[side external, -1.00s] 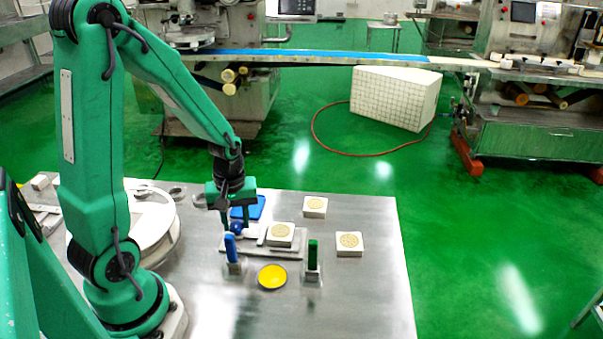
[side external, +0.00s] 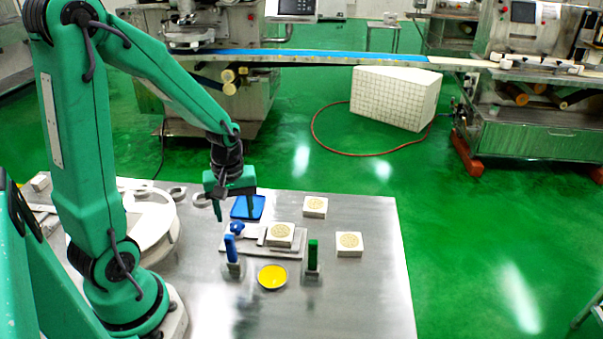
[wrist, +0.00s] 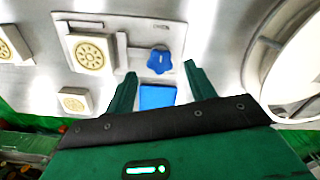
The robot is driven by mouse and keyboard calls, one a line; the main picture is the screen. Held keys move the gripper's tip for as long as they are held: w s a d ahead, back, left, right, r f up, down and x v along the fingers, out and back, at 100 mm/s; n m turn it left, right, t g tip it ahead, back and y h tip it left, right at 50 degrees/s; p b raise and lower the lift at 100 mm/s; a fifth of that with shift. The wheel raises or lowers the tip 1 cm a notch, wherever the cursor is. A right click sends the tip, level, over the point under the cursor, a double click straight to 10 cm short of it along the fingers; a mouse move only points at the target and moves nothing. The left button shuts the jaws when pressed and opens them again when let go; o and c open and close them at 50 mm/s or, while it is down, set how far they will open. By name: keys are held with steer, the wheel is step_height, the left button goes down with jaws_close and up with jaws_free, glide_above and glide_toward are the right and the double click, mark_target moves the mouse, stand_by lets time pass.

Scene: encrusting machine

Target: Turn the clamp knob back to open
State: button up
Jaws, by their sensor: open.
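The clamp knob (side external: 237,229) is blue and star-shaped. It sits at the left end of a grey fixture plate (side external: 290,250), beside a pale block with a round pattern (side external: 281,235). In the wrist view the knob (wrist: 159,61) lies just beyond my fingertips, with the patterned block (wrist: 94,53) to its left. My gripper (side external: 234,213) is open and empty, above and slightly behind the knob, apart from it. In the wrist view my gripper (wrist: 160,72) shows its two fingers spread, with the knob centred between and past them.
A blue square pad (side external: 247,207) lies behind the fixture. A blue upright handle (side external: 232,250), a green upright handle (side external: 313,257) and a yellow-filled dish (side external: 272,277) stand in front. Two patterned blocks (side external: 315,207) (side external: 349,244) sit to the right. A round white tray (side external: 148,222) is at left.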

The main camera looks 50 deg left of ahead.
mark_target(238, 225)
steer(key=shift+r, duration=2.45)
steer(key=s+d+r+m+t, duration=0.2)
steer(key=d+r+m, duration=0.3)
steer(key=r+m, duration=0.1)
steer(key=s+d+r+m+t, duration=0.3)
steer(key=d+r+m, duration=0.2)
steer(key=r+m, duration=0.1)
steer(key=shift+r+m+t, duration=0.3)
steer(key=shift+r+m, duration=0.1)
steer(key=shift+r, duration=0.1)
